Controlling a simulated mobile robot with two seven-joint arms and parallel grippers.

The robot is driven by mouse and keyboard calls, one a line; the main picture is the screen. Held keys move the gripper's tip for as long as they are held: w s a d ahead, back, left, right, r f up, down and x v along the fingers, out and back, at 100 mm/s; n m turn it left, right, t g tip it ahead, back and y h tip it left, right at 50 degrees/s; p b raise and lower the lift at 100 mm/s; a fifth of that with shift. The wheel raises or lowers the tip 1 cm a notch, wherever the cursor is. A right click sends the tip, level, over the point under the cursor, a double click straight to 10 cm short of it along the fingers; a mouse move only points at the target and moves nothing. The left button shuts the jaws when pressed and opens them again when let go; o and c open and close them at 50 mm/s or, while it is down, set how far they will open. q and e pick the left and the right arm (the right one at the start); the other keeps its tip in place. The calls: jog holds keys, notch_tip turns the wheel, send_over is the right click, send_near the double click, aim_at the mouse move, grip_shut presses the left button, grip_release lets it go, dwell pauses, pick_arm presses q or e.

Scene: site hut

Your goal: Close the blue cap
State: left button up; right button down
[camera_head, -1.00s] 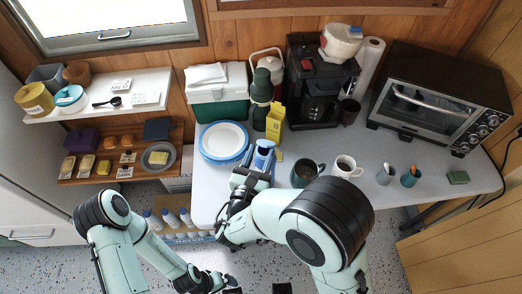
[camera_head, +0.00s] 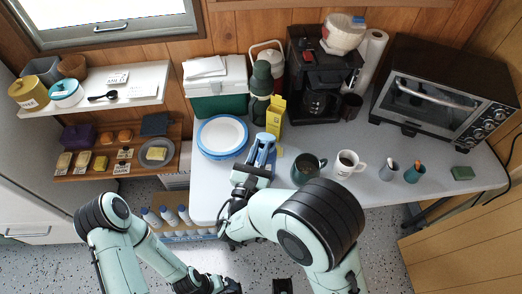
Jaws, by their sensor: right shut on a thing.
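A blue thing with a paler blue upper part (camera_head: 263,146) stands on the grey-white table, right of the plates. I take it for the one with the blue cap; it is small and partly hidden by my gripper, so I cannot tell how far the cap is closed. My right gripper (camera_head: 254,168) reaches it from the front and is shut on its near side. My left gripper (camera_head: 231,286) is low at the bottom edge, away from the table; its fingers are too small to read.
White plates with blue rims (camera_head: 222,138) lie close on the left. A yellow box (camera_head: 275,116) and a green flask (camera_head: 261,88) stand just behind. A dark mug (camera_head: 306,170) and a white mug (camera_head: 346,164) stand to the right.

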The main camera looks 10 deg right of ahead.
aim_at(264, 141)
jog(key=f+t+b, duration=0.1)
jog(key=t+b, duration=0.1)
jog(key=f+t+h+b, duration=0.1)
jog(key=f+b, duration=0.1)
jog(key=shift+s+a+f+t, duration=0.1)
jog(key=shift+s+a+t, duration=0.05)
jog(key=shift+s+t, duration=0.25)
jog(key=c, duration=1)
grip_release()
jog(key=shift+h, duration=0.3)
jog(key=shift+c, duration=0.2)
jog(key=b+v, duration=0.2)
jog(key=v, duration=1.1)
jog(key=shift+s, duration=0.2)
